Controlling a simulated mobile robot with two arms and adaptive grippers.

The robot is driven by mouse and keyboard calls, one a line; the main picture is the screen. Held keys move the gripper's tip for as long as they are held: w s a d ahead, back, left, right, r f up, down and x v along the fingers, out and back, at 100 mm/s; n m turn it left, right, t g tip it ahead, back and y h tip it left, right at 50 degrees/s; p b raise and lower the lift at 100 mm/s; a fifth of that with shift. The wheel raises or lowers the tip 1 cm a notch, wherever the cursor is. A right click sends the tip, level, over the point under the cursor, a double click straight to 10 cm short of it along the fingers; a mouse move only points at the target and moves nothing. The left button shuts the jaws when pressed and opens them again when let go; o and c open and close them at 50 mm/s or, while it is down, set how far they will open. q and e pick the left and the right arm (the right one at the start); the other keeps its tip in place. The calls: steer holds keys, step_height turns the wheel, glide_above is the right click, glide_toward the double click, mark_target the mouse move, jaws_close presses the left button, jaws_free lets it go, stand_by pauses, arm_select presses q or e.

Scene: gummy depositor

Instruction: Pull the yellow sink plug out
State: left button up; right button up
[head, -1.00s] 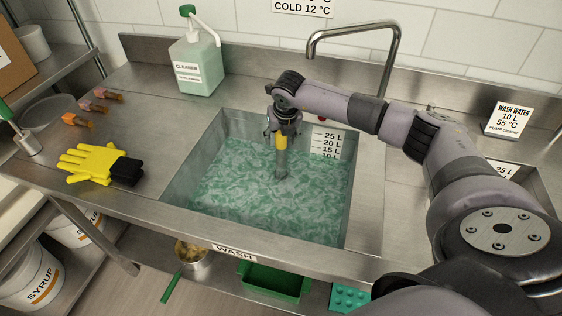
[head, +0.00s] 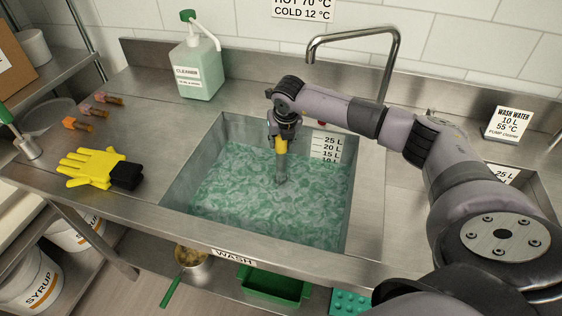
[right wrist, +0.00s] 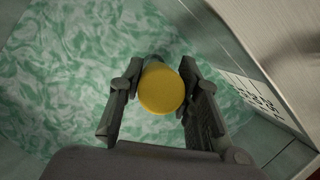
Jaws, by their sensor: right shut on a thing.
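The yellow sink plug (head: 281,146) shows as a yellow top on a grey stem (head: 281,168) that goes down into the green, foamy water (head: 250,202) of the wash sink (head: 176,186). My right gripper (head: 281,138) is over the sink, pointing down, shut on the plug's yellow top. In the right wrist view the round yellow top (right wrist: 162,88) sits between the two fingers. The stem's lower end is hidden under the water. My left gripper is not in view.
A tap (head: 352,36) arches behind the sink, near my right arm. A cleaner bottle (head: 195,70) stands at the back left. A second basin is partly hidden at right.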

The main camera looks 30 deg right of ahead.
jaws_close()
steer(key=shift+r, duration=0.2)
steer(key=shift+w+r, duration=0.1)
steer(key=shift+r, duration=0.05)
steer(key=shift+r+p, duration=2.55)
steer(key=shift+r, duration=1.75)
steer(key=shift+f, duration=0.1)
steer(key=shift+o, duration=2.4)
jaws_free()
jaws_close()
